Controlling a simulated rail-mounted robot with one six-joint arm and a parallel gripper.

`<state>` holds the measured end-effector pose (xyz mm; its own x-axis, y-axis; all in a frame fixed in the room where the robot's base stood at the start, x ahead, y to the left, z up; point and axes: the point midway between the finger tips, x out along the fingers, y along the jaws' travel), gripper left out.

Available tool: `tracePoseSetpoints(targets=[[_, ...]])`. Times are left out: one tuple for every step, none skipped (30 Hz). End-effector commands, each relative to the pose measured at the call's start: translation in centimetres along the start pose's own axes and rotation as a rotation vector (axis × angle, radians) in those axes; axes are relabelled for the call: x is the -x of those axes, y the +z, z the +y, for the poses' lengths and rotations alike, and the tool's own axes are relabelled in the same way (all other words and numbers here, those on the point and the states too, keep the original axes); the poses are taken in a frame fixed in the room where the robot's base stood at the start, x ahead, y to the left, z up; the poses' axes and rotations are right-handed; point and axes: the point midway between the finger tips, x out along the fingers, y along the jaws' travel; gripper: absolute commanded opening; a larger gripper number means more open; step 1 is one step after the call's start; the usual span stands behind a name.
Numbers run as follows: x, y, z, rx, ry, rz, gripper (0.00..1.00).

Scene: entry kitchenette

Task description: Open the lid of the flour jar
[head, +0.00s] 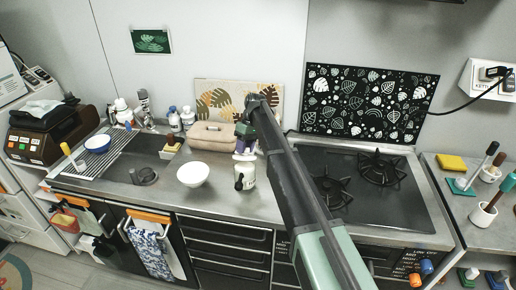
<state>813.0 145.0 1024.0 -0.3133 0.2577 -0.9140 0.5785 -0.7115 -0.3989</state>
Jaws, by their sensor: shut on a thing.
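The flour jar (248,178), a small whitish jar with a dark mark on its left side, stands upright near the counter's front edge, right of a white bowl. A pale lid (244,157) shows at its top. My gripper (244,149) comes down from above, directly over the jar, and is shut on the lid. The fingers are small and partly hidden by my arm. Whether the lid is apart from the jar's rim cannot be told clearly.
The white bowl (193,175) is close on the left. A beige bread box (212,136) and a leaf-patterned board (240,101) stand behind. The stove (360,185) is right of my arm, the sink (128,165) far left. Some counter in front is clear.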

Motion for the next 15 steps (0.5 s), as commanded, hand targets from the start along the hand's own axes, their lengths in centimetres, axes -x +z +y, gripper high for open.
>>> tracePoseSetpoints(targets=[[-0.11, -0.32, -0.26, 0.002, -0.006, -0.01, 0.0], [-0.12, -0.31, -0.34, 0.002, -0.007, -0.012, 0.0], [-0.11, -0.23, -0.34, 0.002, -0.007, -0.012, 0.0], [-0.1, -0.2, -0.32, 0.001, -0.007, -0.011, 0.0], [-0.1, -0.19, -0.31, 0.001, -0.007, -0.011, 0.0], [-0.09, -0.18, -0.3, 0.001, -0.007, -0.011, 0.0], [-0.09, -0.18, -0.3, 0.001, -0.007, -0.011, 0.0], [-0.1, -0.17, -0.31, 0.001, -0.007, -0.011, 0.0], [-0.1, -0.18, -0.31, 0.001, -0.007, -0.011, 0.44], [-0.1, -0.18, -0.31, 0.001, -0.007, -0.011, 0.49], [-0.1, -0.18, -0.31, 0.001, -0.007, -0.01, 0.53], [-0.1, -0.18, -0.31, 0.001, -0.007, -0.01, 0.59], [-0.1, -0.18, -0.31, 0.001, -0.007, -0.01, 0.64], [-0.1, -0.18, -0.31, 0.001, -0.007, -0.01, 0.64], [-0.1, -0.18, -0.31, 0.001, -0.007, -0.01, 0.64]])
